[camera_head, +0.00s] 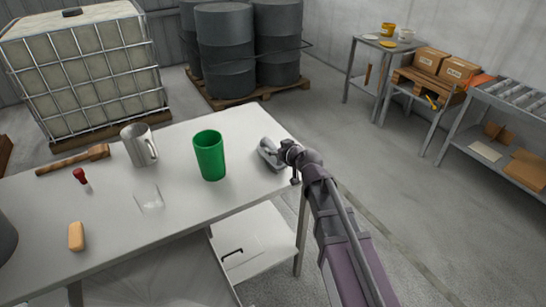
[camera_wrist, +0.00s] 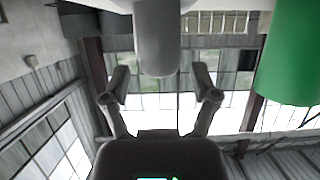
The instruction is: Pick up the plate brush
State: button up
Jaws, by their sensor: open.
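A light grey object with a raised, rounded handle (camera_head: 267,152) rests near the right corner of the white table; it seems to be the plate brush, but its underside and bristles do not show. My gripper (camera_head: 284,150) is right beside it, on its right side. In the wrist view the rounded light grey end (camera_wrist: 157,45) shows ahead of and between the two fingers of my gripper (camera_wrist: 165,82). The fingers are spread apart and not closed on it.
A green cup (camera_head: 210,156) stands just left of the grey object. A metal mug (camera_head: 136,148), a wooden-handled tool (camera_head: 72,161), a red-topped item (camera_head: 80,176), a clear glass (camera_head: 149,199) and a tan block (camera_head: 76,236) are further left. The table (camera_head: 185,205) is bare between them.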

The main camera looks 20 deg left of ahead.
aim_at(274, 147)
jog(key=shift+b+x, duration=0.45)
jog(key=shift+x, duration=1.2)
jog(key=shift+s+f, duration=0.1)
grip_shut()
